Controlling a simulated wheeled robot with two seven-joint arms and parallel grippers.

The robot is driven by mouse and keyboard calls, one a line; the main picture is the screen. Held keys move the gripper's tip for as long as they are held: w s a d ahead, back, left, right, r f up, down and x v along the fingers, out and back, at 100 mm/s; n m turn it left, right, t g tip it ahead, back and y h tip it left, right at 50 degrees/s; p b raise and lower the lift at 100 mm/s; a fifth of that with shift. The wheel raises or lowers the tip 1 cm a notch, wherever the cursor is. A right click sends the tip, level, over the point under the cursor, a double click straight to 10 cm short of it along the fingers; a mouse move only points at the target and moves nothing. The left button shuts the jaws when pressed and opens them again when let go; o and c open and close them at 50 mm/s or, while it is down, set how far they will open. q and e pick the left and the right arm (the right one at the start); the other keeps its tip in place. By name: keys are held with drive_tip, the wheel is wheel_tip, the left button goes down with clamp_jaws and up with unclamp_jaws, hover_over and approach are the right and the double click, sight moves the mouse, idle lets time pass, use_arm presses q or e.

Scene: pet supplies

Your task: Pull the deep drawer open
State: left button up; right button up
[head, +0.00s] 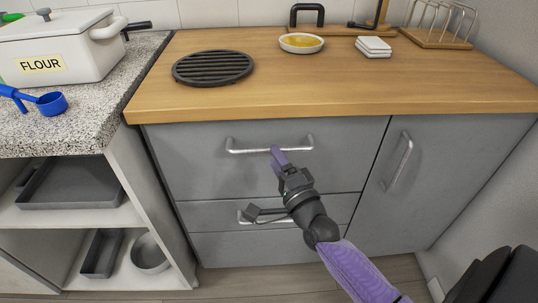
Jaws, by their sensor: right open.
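The deep drawer (185,172) is the tall top grey front under the wooden worktop, and it is closed. Its silver bar handle (240,151) runs across the upper part of the front. My right gripper (278,152) is at the right half of this handle, with its purple fingers overlapping the bar in the head view. It is open. I cannot tell whether the bar lies between the fingers or whether they touch it. My left gripper is not in view.
A shallower drawer (195,216) with its own handle sits below, partly behind my right arm. A cupboard door (440,165) with a slanted handle is at right. The worktop (200,100) overhangs above. Open shelves (70,215) with trays stand at left.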

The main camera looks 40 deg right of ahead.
drive_tip(key=x, duration=0.3)
drive_tip(key=shift+w+b, duration=0.2)
drive_tip(key=shift+b, duration=0.1)
clamp_jaws()
idle(0.8)
idle(0.4)
